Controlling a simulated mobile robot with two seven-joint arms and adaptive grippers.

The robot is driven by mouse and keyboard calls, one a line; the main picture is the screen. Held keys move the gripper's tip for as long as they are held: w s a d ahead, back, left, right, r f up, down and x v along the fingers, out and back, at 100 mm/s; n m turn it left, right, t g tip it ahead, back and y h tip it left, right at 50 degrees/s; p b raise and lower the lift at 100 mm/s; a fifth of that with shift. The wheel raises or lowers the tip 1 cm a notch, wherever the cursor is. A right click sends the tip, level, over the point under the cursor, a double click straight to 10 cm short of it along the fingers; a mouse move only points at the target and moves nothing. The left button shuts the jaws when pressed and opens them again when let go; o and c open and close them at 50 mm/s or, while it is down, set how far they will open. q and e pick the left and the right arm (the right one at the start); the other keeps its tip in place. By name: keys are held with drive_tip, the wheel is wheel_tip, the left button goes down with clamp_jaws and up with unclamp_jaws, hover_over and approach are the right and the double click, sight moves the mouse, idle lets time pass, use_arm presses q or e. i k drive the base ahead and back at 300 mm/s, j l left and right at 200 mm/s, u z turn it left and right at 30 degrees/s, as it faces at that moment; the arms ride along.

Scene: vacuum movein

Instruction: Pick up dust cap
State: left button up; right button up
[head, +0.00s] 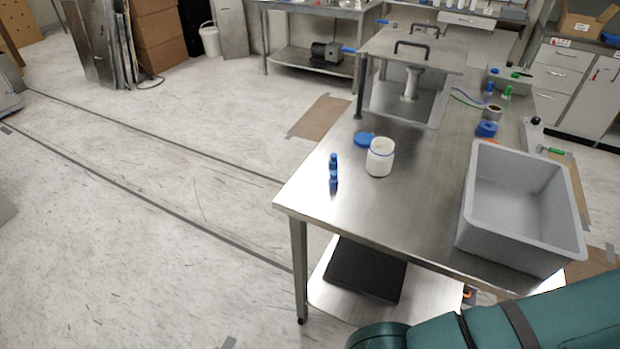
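I cannot tell for certain which thing is the dust cap. Small blue pieces (333,172) stand close together near the left edge of the steel table (420,215). A flat round blue lid (364,139) lies beside an open white jar (380,157). Another blue part (486,129) lies farther back on the right, behind the grey bin. A teal arm link of mine crosses the bottom right corner. Neither of my grippers is in view.
A grey open bin (523,205) stands empty on the table's right side. A dark flat slab (367,268) lies on the lower shelf. The floor at left is clear.

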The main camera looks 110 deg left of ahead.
sight(333, 180)
drive_tip(key=u, duration=3.3)
